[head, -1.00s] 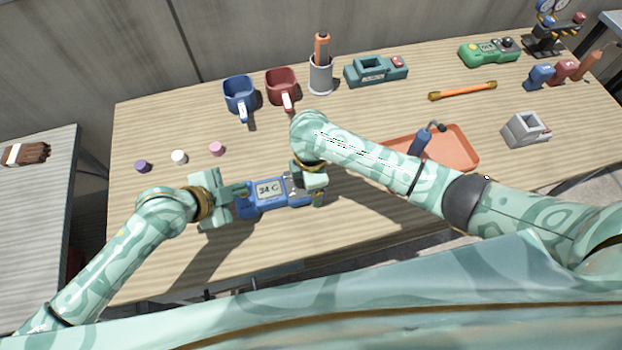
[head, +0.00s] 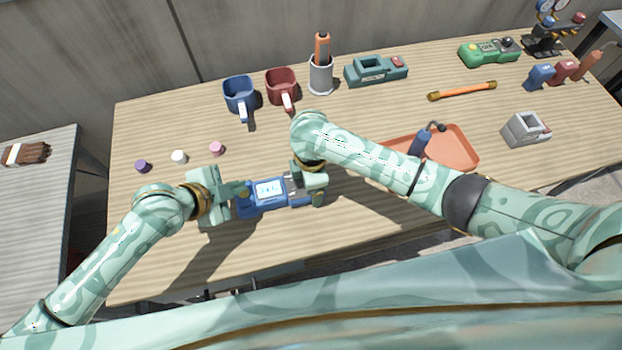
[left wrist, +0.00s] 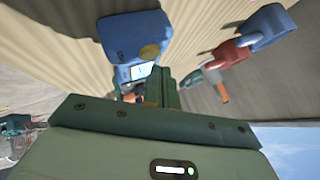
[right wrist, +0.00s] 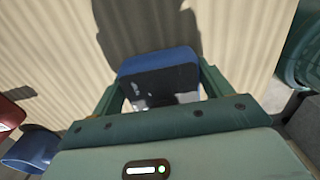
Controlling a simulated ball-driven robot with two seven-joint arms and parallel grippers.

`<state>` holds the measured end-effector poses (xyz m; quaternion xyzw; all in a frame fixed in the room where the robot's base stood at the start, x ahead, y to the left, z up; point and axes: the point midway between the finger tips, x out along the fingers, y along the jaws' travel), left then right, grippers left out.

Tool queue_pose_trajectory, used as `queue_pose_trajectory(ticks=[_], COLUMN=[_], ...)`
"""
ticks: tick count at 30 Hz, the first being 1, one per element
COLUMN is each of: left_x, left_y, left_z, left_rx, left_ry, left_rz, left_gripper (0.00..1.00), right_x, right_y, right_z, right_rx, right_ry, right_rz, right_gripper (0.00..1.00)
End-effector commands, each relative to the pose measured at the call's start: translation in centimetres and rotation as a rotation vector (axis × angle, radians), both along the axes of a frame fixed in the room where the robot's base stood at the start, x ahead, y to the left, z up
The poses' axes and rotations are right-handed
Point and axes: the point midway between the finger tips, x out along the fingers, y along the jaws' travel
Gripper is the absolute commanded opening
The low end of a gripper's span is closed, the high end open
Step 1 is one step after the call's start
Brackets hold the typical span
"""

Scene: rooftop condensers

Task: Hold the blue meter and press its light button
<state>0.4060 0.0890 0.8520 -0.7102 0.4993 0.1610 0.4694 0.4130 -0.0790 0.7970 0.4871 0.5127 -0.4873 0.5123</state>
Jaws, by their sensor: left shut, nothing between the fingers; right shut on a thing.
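The blue meter (head: 262,206) is held above the front middle of the table, its display (head: 269,189) glowing pale blue-white. My right gripper (head: 308,186) is shut on the meter's right end; in the right wrist view the blue meter (right wrist: 158,62) sits between its two fingers. My left gripper (head: 240,191) is shut and empty at the meter's left end. In the left wrist view a round yellow spot, apparently a button (left wrist: 149,52), shows on the meter, close to the left fingertips. I cannot tell whether the fingertips touch it.
A blue mug (head: 238,98), a red mug (head: 281,85) and a grey cup (head: 320,77) stand behind. Three small caps, one of them white (head: 179,157), lie left. An orange tray (head: 462,152) lies partly behind my right arm. A green meter (head: 482,54) sits at the back right.

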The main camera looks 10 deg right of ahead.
Motion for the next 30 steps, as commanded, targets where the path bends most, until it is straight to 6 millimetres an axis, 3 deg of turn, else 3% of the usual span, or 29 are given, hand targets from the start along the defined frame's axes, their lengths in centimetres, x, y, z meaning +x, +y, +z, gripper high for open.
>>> queue_pose_trajectory(ticks=[13,23,24,26,30], left_x=[0.1,0.0,0.0,0.0,0.0], left_y=[0.0,0.0,0.0,0.0,0.0], left_z=[5.0,5.8,5.8,5.8,5.8], left_rx=[0.000,0.000,0.000,0.000,0.000], left_ry=[-0.003,-0.001,-0.001,-0.001,-0.001], left_rz=[-0.001,0.001,0.001,0.001,0.001], left_gripper=[0.00,0.00,0.00,0.00,0.00], right_x=[0.0,0.0,0.0,0.0,0.0], right_y=[0.0,0.0,0.0,0.0,0.0], right_z=[0.0,0.0,0.0,0.0,0.0], right_rx=[0.000,0.000,0.000,0.000,0.000], right_ry=[-0.001,-0.001,-0.001,-0.001,0.000], right_rz=[0.000,0.000,0.000,0.000,0.000], right_gripper=[0.41,0.41,0.81,0.97,1.00])
